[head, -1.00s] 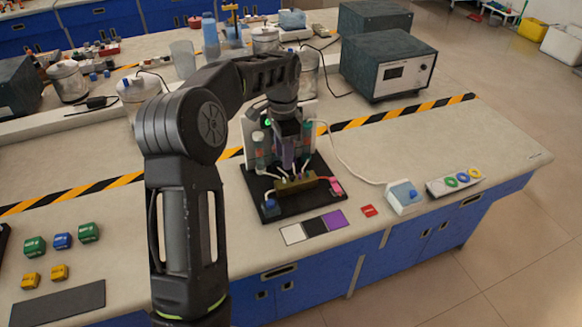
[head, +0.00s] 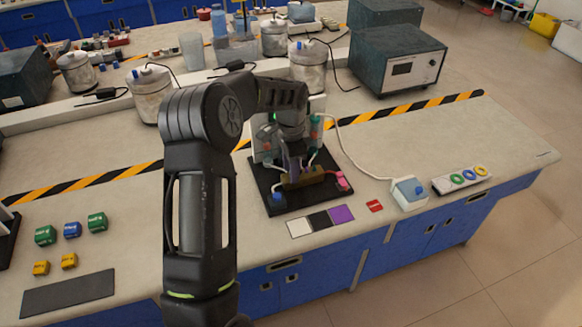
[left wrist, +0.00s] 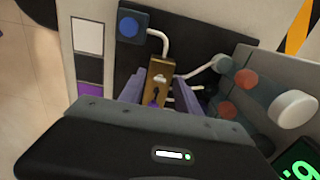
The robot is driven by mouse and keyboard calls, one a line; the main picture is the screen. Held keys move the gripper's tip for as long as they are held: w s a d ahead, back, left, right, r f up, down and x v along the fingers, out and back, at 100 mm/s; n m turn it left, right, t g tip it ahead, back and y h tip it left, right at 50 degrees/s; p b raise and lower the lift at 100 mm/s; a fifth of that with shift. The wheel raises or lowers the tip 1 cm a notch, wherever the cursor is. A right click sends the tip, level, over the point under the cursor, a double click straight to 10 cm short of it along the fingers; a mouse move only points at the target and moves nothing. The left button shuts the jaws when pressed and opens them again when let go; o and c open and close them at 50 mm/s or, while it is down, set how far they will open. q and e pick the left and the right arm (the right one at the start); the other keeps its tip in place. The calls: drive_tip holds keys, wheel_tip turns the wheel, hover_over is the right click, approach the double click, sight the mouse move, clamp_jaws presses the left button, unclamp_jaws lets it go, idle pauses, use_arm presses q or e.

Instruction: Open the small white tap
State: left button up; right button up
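A brass manifold block (head: 308,178) sits on a black board (head: 287,204) on the bench; it also shows in the left wrist view (left wrist: 157,70). A small white tap (left wrist: 164,77) is on the block in the left wrist view; in the head view I cannot make it out. A small dark purple part (left wrist: 153,98) lies just below it. My left gripper (head: 291,165) points down over the block. Its two lavender fingers (left wrist: 159,96) are apart, one on each side of the block, with the tap between and slightly beyond the tips. Contact cannot be told. My right gripper is not in view.
A blue knob (head: 277,197) and a pink connector (head: 343,181) sit at the board's ends. White tubes and capped cylinders (left wrist: 246,79) stand close to the gripper.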

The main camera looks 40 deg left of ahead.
use_arm(q)
clamp_jaws()
idle(0.4)
